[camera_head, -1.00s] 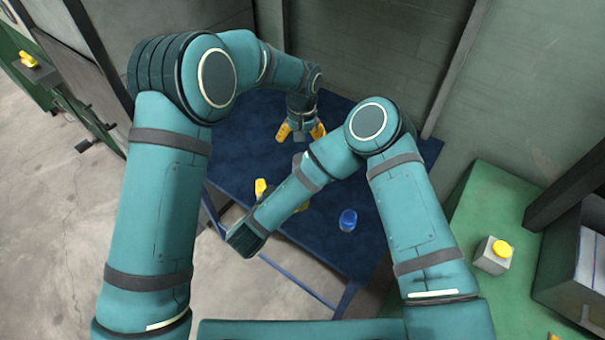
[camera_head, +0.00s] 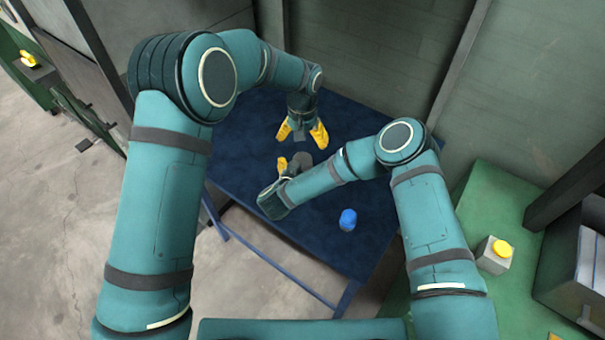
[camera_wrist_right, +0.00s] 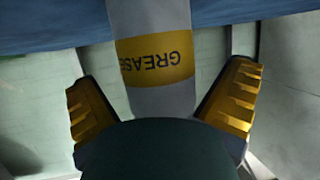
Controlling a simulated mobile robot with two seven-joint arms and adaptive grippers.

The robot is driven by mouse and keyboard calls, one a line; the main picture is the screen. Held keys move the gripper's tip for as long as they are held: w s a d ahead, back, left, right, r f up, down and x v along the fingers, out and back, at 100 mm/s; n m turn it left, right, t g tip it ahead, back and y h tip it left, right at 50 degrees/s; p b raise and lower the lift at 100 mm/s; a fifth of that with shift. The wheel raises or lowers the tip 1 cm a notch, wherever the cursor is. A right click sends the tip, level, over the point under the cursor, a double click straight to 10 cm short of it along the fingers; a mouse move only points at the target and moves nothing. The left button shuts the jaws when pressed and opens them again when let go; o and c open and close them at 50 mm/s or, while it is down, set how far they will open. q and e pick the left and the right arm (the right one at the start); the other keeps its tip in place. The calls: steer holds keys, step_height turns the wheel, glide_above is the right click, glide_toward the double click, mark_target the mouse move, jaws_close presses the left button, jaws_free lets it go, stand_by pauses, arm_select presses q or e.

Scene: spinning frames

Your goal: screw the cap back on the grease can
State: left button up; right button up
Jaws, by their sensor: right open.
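The grease can (camera_wrist_right: 155,58) is pale grey with a yellow band reading GREASE, upside down in the right wrist view. It lies between the spread fingers of my right gripper (camera_wrist_right: 165,100), with gaps on both sides. In the head view my right gripper's yellow finger (camera_head: 282,164) shows over the blue table, below my left gripper. My left gripper (camera_head: 302,132) has its yellow fingers spread and looks empty. I cannot pick out the cap for certain; a small blue object (camera_head: 348,220) stands on the table right of my right forearm.
The dark blue table (camera_head: 340,255) has bare room around the blue object and at its right. A green bench (camera_head: 490,205) at the right carries a grey box with a yellow button (camera_head: 494,254). A wall closes off the back.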

mark_target(302, 159)
steer(key=shift+w+d+f, duration=0.1)
steer(key=shift+w, duration=0.1)
jaws_close()
arm_select(q)
steer(key=shift+r+n, duration=0.15)
steer(key=shift+n, duration=0.95)
steer(key=shift+r+n, duration=0.1)
steer(key=shift+n, duration=1)
steer(key=shift+f, duration=4)
steer(key=c, duration=1.3)
